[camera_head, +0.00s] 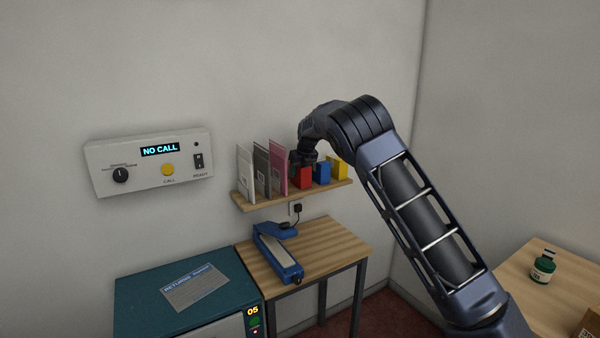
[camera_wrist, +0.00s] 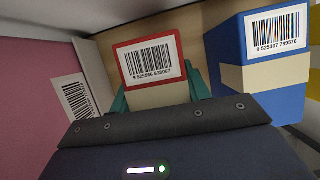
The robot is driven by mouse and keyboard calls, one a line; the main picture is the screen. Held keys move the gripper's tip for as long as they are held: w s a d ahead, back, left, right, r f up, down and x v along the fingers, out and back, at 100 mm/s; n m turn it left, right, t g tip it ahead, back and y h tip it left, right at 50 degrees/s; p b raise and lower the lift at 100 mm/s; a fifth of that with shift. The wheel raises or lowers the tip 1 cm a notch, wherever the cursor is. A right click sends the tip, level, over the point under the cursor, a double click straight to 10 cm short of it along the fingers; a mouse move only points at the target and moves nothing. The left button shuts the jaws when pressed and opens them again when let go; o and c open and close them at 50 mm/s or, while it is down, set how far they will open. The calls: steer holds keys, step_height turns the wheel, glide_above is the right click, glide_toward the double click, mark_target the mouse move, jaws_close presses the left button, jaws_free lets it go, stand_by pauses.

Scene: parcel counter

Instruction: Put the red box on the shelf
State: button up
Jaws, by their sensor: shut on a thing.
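The red box (camera_head: 306,177) is on the wooden wall shelf (camera_head: 262,201), between the pink folder and the blue box. In the wrist view its red-edged top with a barcode label (camera_wrist: 149,62) faces me. My gripper (camera_head: 304,160) is over the red box from above. Its green fingers (camera_wrist: 160,92) show on both sides of the box and are shut on it. Whether the box's underside touches the shelf cannot be seen, as its lower part is partly hidden.
A pink folder (camera_head: 277,168) stands left of the red box, with grey and white ones beyond it. A blue box (camera_head: 321,172) and a yellow box (camera_head: 338,169) stand to the right. Below is a table (camera_head: 335,243) with a blue sealer (camera_head: 277,252).

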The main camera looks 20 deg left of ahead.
steer(key=shift+f, duration=0.1)
steer(key=o, duration=1.1)
steer(key=v, duration=1.2)
steer(key=shift+w, duration=0.1)
